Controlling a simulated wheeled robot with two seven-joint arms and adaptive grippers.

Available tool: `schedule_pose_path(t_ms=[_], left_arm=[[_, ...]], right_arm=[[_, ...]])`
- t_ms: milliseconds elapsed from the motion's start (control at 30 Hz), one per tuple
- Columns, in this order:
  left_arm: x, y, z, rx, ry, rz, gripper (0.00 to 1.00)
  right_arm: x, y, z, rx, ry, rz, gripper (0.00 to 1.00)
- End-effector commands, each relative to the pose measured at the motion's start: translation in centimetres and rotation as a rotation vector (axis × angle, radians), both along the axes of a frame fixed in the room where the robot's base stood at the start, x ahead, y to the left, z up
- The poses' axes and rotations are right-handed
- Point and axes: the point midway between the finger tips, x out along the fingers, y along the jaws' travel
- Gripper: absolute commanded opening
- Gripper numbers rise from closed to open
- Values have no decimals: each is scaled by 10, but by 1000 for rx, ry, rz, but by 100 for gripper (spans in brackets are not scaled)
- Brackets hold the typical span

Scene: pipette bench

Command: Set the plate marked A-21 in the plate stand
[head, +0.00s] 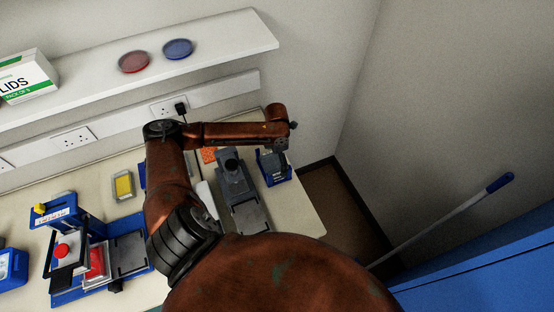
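No marking A-21 is legible, so I cannot tell which object is that plate. A small yellow-topped plate-like piece (123,186) lies on the bench left of my arm. A small blue stand-like holder (283,177) with dark grey parts in it is at the bench's right end; I cannot tell if it is the plate stand. My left gripper (271,155) seems to point down just above this holder, below the wrist. Its fingers are too small and dark to show whether they are open or hold anything. My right gripper is not in view.
A grey device (235,178) stands mid-bench beside my arm. The wall shelf (225,42) holds a red dish (133,62), a blue dish (178,49) and a LIDS box (27,77). Floor lies right of the bench.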

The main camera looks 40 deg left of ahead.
Motion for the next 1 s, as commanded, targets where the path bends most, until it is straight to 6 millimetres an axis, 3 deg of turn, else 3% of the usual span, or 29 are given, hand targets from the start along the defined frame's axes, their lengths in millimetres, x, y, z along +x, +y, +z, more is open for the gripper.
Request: schedule_pose_path(t_ms=[467, 1000], left_arm=[[1, 0, 8, -1, -2, -1, 100], [1, 0, 106, 0, -2, -1, 100]], right_arm=[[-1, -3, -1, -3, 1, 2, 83], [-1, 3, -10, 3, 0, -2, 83]])
